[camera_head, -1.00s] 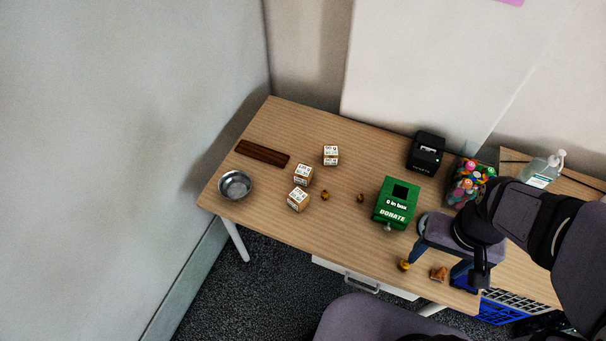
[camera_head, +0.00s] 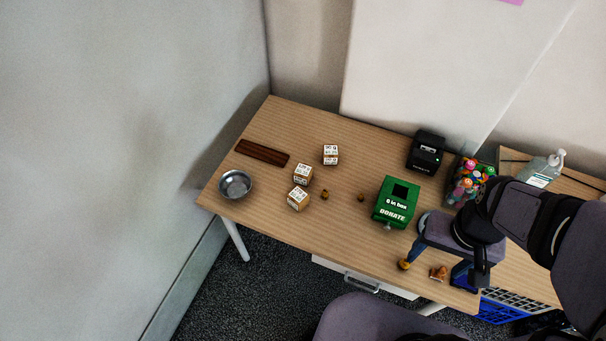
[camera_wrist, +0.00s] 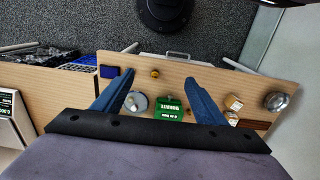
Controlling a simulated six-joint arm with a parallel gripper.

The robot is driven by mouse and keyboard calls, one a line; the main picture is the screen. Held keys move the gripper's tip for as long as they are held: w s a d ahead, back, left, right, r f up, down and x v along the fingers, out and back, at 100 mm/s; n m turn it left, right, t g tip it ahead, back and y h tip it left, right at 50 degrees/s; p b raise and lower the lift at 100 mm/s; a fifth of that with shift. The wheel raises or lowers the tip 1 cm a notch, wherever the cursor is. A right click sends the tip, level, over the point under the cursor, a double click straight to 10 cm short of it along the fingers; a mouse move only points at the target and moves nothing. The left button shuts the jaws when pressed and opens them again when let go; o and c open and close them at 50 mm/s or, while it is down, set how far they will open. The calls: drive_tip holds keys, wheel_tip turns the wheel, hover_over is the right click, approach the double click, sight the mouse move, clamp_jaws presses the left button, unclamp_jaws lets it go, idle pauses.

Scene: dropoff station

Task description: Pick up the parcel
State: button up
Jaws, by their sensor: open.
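Three small cube-shaped boxes with white printed faces stand on the table, left of centre in the head view: a back box (camera_head: 330,155), a middle box (camera_head: 302,175) and a front box (camera_head: 298,199). I cannot tell which thing is the parcel. Some boxes also show at the right in the wrist view (camera_wrist: 233,103). My gripper (camera_head: 433,268) is at the table's front right, far right of these boxes. Its blue fingers are spread with nothing held between them; it also shows in the wrist view (camera_wrist: 160,78). A small brown item (camera_head: 439,273) shows near the fingers.
A green donation box (camera_head: 397,203) stands left of my gripper. Behind are a black device (camera_head: 426,151), a container of colourful balls (camera_head: 468,184) and a pump bottle (camera_head: 545,168). A metal bowl (camera_head: 235,184) and brown strip (camera_head: 262,153) lie left. Small brown pieces (camera_head: 325,195) dot the tabletop.

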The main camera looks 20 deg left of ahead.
drive_tip(key=w+a+f+n+t+y+b, duration=0.1)
drive_tip(key=w+a+f+t+b, duration=0.1)
drive_tip(key=w+a+f+b, duration=0.35)
drive_tip(key=w+a+f+n+t+y+b, duration=0.1)
drive_tip(key=w+a+f+t+b, duration=0.15)
drive_tip(key=w+a, duration=0.45)
drive_tip(key=m+t+b, duration=0.1)
drive_tip(key=t+b, duration=0.7)
drive_tip(key=b, duration=1.3)
hover_over(301, 173)
drive_tip(key=s+d, duration=0.2)
wheel_tip(301, 173, down, 16)
drive_tip(key=shift+m+t+h, duration=0.3)
drive_tip(key=shift+t+h, duration=0.15)
drive_tip(key=shift+h, duration=0.15)
drive_tip(key=f+b, duration=0.1)
drive_tip(key=s+a+f+b, duration=0.1)
drive_tip(key=f, duration=0.1)
drive_tip(key=s+f+b, duration=0.1)
drive_tip(key=shift+s+a+f, duration=0.2)
drive_tip(key=shift+s+a, duration=0.05)
drive_tip(key=shift+a, duration=0.05)
drive_tip(key=shift+s+a+f+h+b, duration=0.1)
drive_tip(key=shift+s+f+h+b, duration=0.2)
drive_tip(key=shift+s+f+b, duration=0.05)
drive_tip(key=shift+x, duration=3.7)
drive_tip(key=shift+r, duration=0.15)
drive_tip(key=shift+c, duration=0.6)
